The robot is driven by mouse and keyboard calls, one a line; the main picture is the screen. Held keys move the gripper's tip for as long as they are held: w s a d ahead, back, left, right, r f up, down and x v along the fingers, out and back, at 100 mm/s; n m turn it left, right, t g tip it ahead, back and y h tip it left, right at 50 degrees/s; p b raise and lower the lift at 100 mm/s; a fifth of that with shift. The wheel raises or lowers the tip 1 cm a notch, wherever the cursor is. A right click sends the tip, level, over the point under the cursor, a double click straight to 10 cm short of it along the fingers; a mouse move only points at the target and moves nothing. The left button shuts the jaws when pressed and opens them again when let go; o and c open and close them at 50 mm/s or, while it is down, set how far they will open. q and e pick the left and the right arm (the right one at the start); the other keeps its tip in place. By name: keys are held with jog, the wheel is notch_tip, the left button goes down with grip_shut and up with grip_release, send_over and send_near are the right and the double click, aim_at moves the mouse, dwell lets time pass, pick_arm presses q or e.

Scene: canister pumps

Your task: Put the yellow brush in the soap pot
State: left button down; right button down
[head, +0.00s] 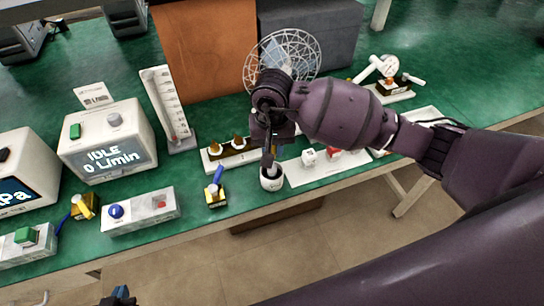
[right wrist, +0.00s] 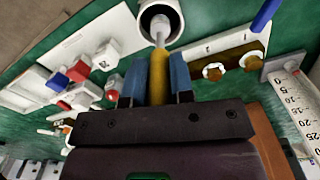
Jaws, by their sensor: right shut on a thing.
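My right gripper (head: 267,158) is shut on the yellow brush (right wrist: 158,75), with its blue fingers on either side of the handle in the right wrist view. The brush's pale tip (right wrist: 160,32) points into the dark mouth of the white soap pot (right wrist: 172,10). I cannot tell how deep the tip is. In the head view the soap pot (head: 271,180) stands upright near the table's front edge, directly below the right gripper, which hides most of the brush. Only a dark blue-tipped part of my left gripper (head: 121,296) shows at the bottom left edge.
A white panel with red and white knobs (head: 335,160) lies right of the pot. A base with brass fittings (head: 232,152) lies behind left. A yellow block with a blue lever (head: 215,193) stands left. A wire-guarded fan (head: 283,52) stands behind the gripper.

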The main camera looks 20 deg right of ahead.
jog(key=shift+f, duration=2.05)
jog(key=shift+f, duration=0.2)
jog(key=c, duration=1)
grip_release()
jog(key=shift+r, duration=0.1)
notch_tip(320, 180, up, 12)
jog(key=shift+r, duration=0.1)
